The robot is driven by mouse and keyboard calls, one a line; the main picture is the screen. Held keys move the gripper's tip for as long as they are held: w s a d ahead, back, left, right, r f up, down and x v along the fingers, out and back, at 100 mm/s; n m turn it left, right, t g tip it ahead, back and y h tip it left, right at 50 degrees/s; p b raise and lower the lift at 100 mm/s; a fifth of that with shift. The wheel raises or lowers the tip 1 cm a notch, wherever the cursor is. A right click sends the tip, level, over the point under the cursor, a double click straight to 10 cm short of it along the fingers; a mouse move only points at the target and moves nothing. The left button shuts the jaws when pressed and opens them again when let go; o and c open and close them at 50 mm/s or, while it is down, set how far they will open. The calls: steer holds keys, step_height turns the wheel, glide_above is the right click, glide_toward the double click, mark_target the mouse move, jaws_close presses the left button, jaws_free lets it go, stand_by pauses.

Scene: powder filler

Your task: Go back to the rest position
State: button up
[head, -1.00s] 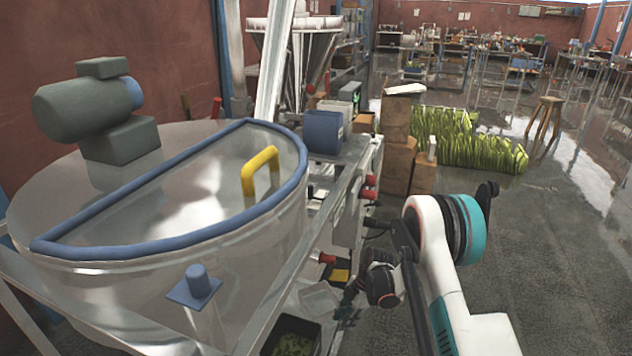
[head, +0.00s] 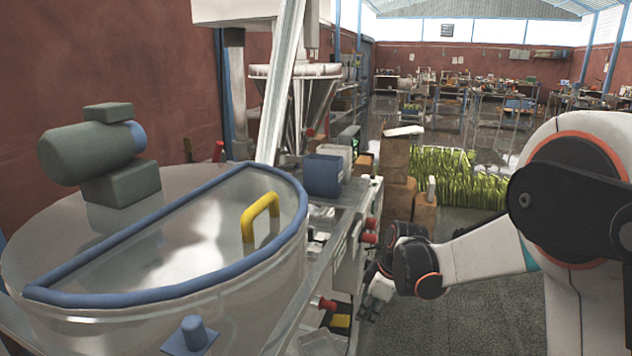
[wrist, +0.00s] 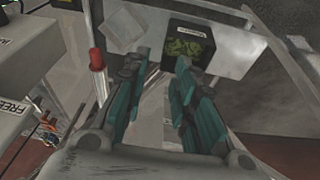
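My gripper (wrist: 157,75) shows in the wrist view with its two teal-padded fingers apart and nothing between them. Beyond the fingertips are a black bin (wrist: 190,47) holding green pieces and a pale flat surface. In the head view my arm reaches in from the right, and its wrist end is beside the machine frame; the fingers are too small there to make out. The powder filler's large clear drum (head: 255,300) stands at the left, with a blue-rimmed lid and a yellow handle (head: 260,214).
A grey motor (head: 85,152) sits on the drum. A metal funnel (head: 303,95) stands behind it. Red knobs (head: 369,237) stick out from the machine's side close to my arm. Stacked brown boxes (head: 396,165) and green grass-like bundles (head: 465,178) stand farther back. A red-capped post (wrist: 97,62) is left of my fingers.

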steer(key=s+d+r+m+t+h, duration=0.1)
steer(key=s+d+r+m+t, duration=0.15)
steer(key=s+r+m, duration=0.7)
steer(key=s+d+r+m+t, duration=0.1)
steer(key=s+d+r+m, duration=0.1)
steer(key=s, duration=0.6)
steer(key=s+d+r+m+t+h, duration=0.1)
steer(key=s+d+r, duration=0.1)
steer(key=s, duration=0.7)
steer(key=shift+s+r+m+t+h, duration=0.25)
steer(key=shift+r+m+t+h, duration=0.1)
steer(key=shift+r, duration=0.2)
